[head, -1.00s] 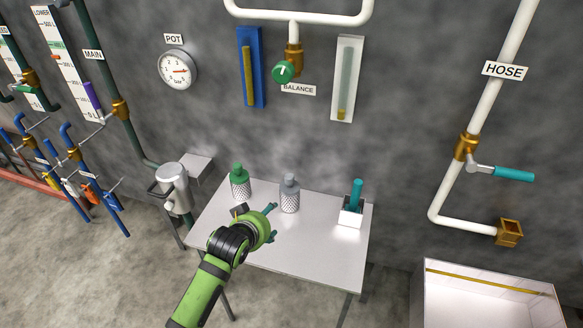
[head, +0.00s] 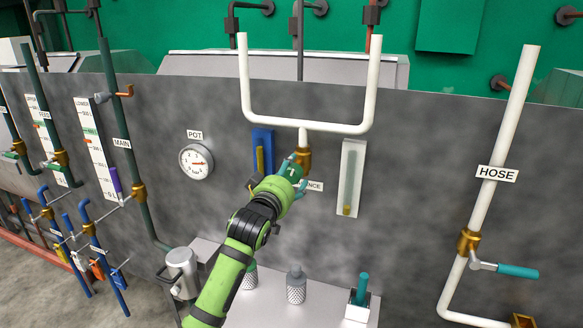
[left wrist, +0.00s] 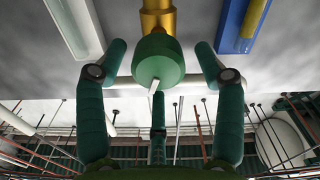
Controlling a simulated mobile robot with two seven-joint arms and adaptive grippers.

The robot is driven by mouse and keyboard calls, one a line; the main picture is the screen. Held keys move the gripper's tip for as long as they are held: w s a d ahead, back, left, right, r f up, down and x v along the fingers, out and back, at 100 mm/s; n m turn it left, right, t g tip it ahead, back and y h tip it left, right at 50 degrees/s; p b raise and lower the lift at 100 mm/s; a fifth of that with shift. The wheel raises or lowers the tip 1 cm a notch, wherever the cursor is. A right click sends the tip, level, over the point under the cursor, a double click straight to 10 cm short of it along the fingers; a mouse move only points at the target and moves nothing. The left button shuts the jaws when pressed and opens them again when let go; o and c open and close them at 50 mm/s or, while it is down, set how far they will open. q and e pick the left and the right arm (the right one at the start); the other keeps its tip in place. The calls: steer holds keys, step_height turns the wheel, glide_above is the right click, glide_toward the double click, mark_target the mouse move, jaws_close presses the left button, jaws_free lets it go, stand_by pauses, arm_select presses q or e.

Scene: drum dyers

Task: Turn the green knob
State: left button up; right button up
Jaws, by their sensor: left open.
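The green knob (head: 294,172) sits on a brass valve (head: 304,158) on the grey wall, under the white U-shaped pipe. My left gripper (head: 291,176) is up at the wall at the knob and partly hides it in the head view. In the left wrist view the knob (left wrist: 158,60) hangs between the spread fingers of the open gripper (left wrist: 160,52). Gaps show on both sides of the knob, so the side fingers look apart from it. A white pointer shows on the knob's face. My right gripper is in neither view.
A blue gauge (head: 262,140) and a white gauge (head: 351,178) flank the knob. The BALANCE label (head: 315,187) is partly covered by my gripper. A table (head: 262,312) with bottles (head: 296,284) stands below. The HOSE valve's teal handle (head: 517,271) is far right.

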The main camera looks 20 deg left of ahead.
arm_select(q)
steer(key=shift+w, duration=0.55)
steer(key=shift+w+f, duration=0.1)
steer(key=shift+w, duration=0.1)
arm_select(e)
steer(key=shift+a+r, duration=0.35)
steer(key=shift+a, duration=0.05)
arm_select(q)
steer(key=shift+s, duration=0.1)
steer(key=c, duration=1.1)
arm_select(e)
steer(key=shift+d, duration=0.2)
